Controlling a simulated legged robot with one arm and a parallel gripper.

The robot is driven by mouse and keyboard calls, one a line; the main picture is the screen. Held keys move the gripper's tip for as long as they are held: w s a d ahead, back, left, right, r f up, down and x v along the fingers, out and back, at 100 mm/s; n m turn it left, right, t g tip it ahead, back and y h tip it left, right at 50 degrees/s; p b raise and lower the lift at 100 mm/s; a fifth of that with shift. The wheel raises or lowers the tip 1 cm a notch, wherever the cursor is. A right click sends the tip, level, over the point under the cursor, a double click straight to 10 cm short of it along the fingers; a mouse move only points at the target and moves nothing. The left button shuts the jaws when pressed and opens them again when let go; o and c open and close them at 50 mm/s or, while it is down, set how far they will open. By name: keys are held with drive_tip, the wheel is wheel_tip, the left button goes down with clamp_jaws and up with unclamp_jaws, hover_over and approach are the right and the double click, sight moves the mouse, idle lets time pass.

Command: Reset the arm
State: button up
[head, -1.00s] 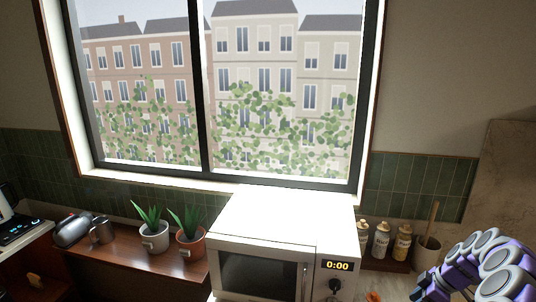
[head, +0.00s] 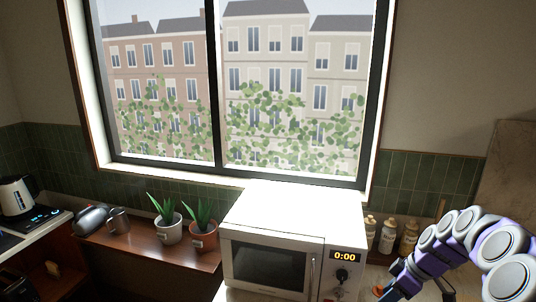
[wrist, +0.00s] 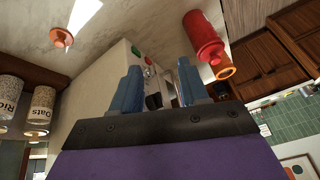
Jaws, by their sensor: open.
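My purple and grey arm enters the head view from the lower right. My gripper (head: 398,289) is at its dark end, low in the picture, just right of the microwave (head: 270,258). In the wrist view my gripper's two blue fingers (wrist: 160,88) stand apart, with nothing held between them.
Right of the microwave stand several bottles (head: 388,237), partly behind my arm. The wrist view shows canisters labelled Oats (wrist: 42,101) and Rice (wrist: 10,95).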

drive_tip(key=s+a+r+m+g, duration=0.1)
drive_tip(key=s+a+r, duration=0.1)
drive_tip(key=s+a, duration=0.3)
drive_tip(key=s+a+r+m+h, duration=0.1)
drive_tip(key=s+a+r, duration=0.1)
drive_tip(key=s+a, duration=0.35)
drive_tip(key=s+a+r+m+g, duration=0.1)
drive_tip(key=s+a+r, duration=0.25)
drive_tip(key=a, duration=0.25)
drive_tip(key=s+f+m+h, duration=0.1)
drive_tip(key=s+m, duration=0.2)
drive_tip(key=s, duration=0.7)
drive_tip(key=s+a+f+m+g+h, duration=0.1)
drive_tip(key=s+m, duration=0.3)
drive_tip(key=s, duration=0.7)
drive_tip(key=shift+s+a+f+g+h, duration=0.2)
drive_tip(key=shift+f+g+h, duration=0.1)
drive_tip(key=shift+f+h, duration=0.45)
